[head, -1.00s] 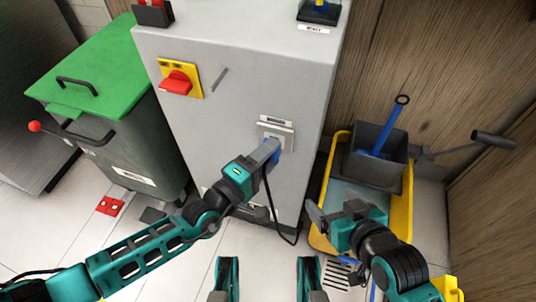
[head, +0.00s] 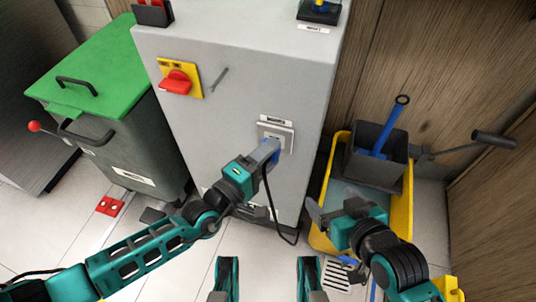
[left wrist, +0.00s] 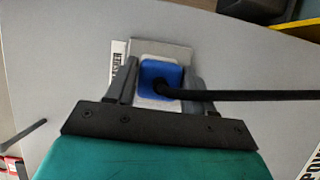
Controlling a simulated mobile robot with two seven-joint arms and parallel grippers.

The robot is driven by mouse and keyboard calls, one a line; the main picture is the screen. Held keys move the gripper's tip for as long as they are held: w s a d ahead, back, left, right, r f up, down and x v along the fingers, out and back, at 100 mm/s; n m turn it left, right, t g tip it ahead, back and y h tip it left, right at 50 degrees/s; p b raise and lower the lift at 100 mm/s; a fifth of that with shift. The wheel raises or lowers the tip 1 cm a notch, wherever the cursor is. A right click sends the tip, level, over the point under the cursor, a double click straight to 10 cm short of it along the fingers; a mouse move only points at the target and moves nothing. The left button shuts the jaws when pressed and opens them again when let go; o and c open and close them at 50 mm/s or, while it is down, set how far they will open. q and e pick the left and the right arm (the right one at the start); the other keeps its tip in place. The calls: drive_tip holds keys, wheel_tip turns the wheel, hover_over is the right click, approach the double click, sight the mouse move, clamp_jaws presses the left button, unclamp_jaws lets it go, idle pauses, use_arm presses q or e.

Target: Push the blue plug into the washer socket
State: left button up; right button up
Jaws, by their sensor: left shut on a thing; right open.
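The blue plug (left wrist: 155,72) is between the fingers of my left gripper (left wrist: 158,85), with its black cable running off to the right in the left wrist view. In the head view my left gripper (head: 268,152) holds the plug against the socket plate (head: 285,135) on the front of the grey cabinet. The plug is mostly hidden by the fingers there, and I cannot tell how deep it sits in the socket. My right gripper (head: 318,213) is open and empty, in front of the yellow bucket.
The grey cabinet (head: 240,80) carries a red and yellow switch (head: 177,80). A green-lidded bin (head: 85,75) stands to its left. A yellow mop bucket (head: 403,215) with a grey wringer (head: 375,170) stands to its right. The cable (head: 277,225) hangs in a loop below the plug.

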use_arm(q)
drive_tip(key=shift+w+d, duration=0.2)
drive_tip(key=shift+w, duration=0.3)
use_arm(e)
drive_tip(key=shift+s+f, duration=0.2)
drive_tip(key=shift+s, duration=0.05)
use_arm(q)
drive_tip(key=o, duration=1.1)
drive_tip(key=shift+c, duration=0.2)
drive_tip(key=shift+s+a, duration=0.15)
drive_tip(key=shift+p+v, duration=1.05)
drive_tip(key=shift+v, duration=5.2)
use_arm(e)
drive_tip(key=shift+s+d+r, duration=0.1)
drive_tip(key=shift+d+r, duration=0.2)
drive_tip(key=shift+r, duration=0.25)
drive_tip(key=shift+r, duration=0.1)
